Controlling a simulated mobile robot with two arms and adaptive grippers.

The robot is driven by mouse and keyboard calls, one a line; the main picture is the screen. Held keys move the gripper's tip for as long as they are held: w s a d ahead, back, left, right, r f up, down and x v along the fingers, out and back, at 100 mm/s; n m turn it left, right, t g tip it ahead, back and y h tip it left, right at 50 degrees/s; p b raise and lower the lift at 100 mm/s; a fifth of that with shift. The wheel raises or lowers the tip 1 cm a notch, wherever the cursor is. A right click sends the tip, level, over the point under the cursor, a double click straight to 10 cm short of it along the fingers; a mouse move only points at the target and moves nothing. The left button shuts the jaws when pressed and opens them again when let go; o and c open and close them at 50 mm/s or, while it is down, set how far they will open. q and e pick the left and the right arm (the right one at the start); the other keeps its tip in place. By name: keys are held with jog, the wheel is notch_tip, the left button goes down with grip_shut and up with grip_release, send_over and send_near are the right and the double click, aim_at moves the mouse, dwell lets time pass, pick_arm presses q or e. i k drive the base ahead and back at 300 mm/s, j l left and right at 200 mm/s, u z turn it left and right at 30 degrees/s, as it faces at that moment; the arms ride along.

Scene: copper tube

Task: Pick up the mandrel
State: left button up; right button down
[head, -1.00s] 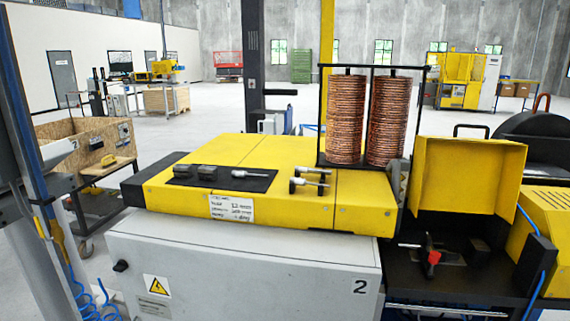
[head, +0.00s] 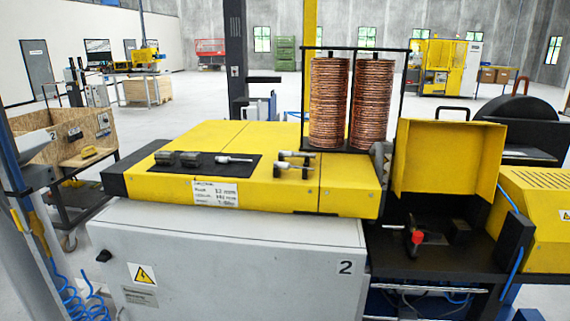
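A slim silver rod with a thicker end (head: 234,160) lies on a black mat (head: 215,172) on top of the yellow machine; it looks like the mandrel. Two dark grey blocks (head: 190,158) lie to its left on the same mat. To the right of the mat, another silver piece with a rod and dark ends (head: 295,160) sits directly on the yellow top; I cannot tell exactly what it is. Neither of my grippers is in view.
Two tall copper coils (head: 328,104) stand in a black frame behind the silver pieces. An upright yellow cover (head: 450,160) and a red-handled part (head: 416,238) are at the right. A wooden bin (head: 60,145) stands at the left. The yellow top's front left carries a white label (head: 215,193).

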aim_at(283, 165)
jog(key=i+j+z, duration=0.15)
jog(key=j, duration=0.15)
jog(key=i+j+z, duration=0.15)
jog(key=j, duration=0.2)
jog(key=i+j+z, duration=0.15)
jog(key=j, duration=0.2)
jog(key=i+j+z, duration=0.15)
jog(key=j, duration=0.2)
